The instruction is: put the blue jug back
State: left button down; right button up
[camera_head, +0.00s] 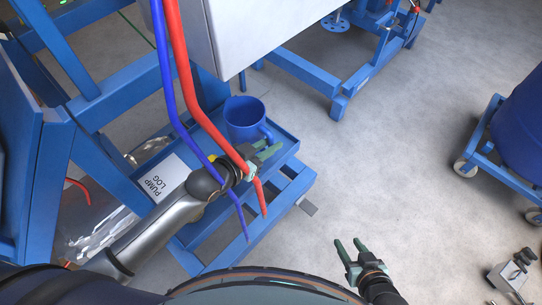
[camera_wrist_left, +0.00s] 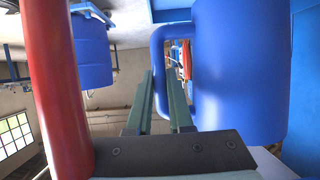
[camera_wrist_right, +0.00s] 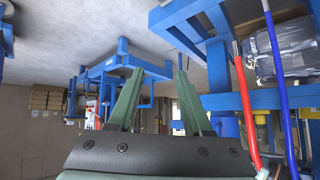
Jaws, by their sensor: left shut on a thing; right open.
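My right gripper (camera_head: 348,243) is open and empty over bare floor at the lower right.
A paper marked PUMP LOG (camera_head: 163,180) lies left of the jug. The red hose (camera_head: 205,110) and blue hose (camera_head: 178,110) hang close to my left arm. A grey cabinet (camera_head: 265,35) stands behind. A blue drum (camera_head: 520,130) on a wheeled dolly is far right. The middle floor is clear.

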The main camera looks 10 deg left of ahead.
pick_arm(q)
jog(key=shift+w, duration=0.1)
jog(key=shift+w+f+b, duration=0.1)
jog(key=shift+f+b, duration=0.15)
jog(key=shift+b, duration=0.05)
jog(key=f+b, duration=0.2)
jog(key=b, duration=0.1)
jog(key=f+b, duration=0.1)
jog(key=shift+w+d+f+b, duration=0.1)
jog(key=shift+w+f+b, duration=0.1)
jog(key=shift+w+b, duration=0.1)
jog(key=shift+f, duration=0.2)
jog(key=c, duration=1.2)
grip_release()
jog(key=o, duration=0.4)
pick_arm(e)
jog(key=a+f, duration=0.1)
jog(key=w+a+f, duration=0.1)
jog(key=f, duration=0.1)
jog(key=shift+a+y, duration=0.1)
jog(key=shift+y, duration=0.2)
